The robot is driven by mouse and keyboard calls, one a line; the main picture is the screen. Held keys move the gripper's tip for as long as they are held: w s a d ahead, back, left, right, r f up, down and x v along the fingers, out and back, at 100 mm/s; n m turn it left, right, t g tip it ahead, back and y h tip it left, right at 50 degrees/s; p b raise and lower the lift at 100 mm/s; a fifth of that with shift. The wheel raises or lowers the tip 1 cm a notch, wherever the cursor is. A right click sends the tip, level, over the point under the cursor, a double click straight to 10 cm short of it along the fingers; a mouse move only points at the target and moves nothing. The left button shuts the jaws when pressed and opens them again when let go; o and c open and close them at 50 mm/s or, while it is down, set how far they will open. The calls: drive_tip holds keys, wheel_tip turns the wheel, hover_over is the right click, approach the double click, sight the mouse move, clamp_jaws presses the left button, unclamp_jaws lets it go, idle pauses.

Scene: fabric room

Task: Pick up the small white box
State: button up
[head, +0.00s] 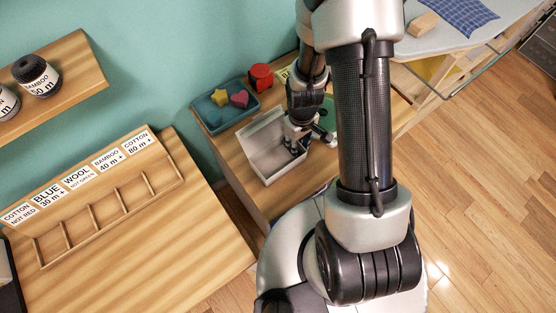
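The small white box (257,152) is an open-topped white container on the wooden table, left of my arm. My gripper (308,143) is at its right end, pointing down. One dark finger shows over the inside of the box and another part shows just beyond its right side. The fingers look spread apart, with the box's right wall seemingly between them. Whether they touch the wall is too small to tell. My arm hides part of the table to the right of the box.
A dark blue tray (212,119) with yellow and red shapes stands behind the box, beside a red round object (261,76). A wooden rack (110,205) with labelled slots is at left. A shelf (75,78) holds dark yarn (37,77). An ironing board (440,50) is at upper right.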

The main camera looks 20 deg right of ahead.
drive_tip(key=shift+c, duration=0.2)
clamp_jaws()
drive_tip(key=shift+r, duration=0.1)
idle(0.4)
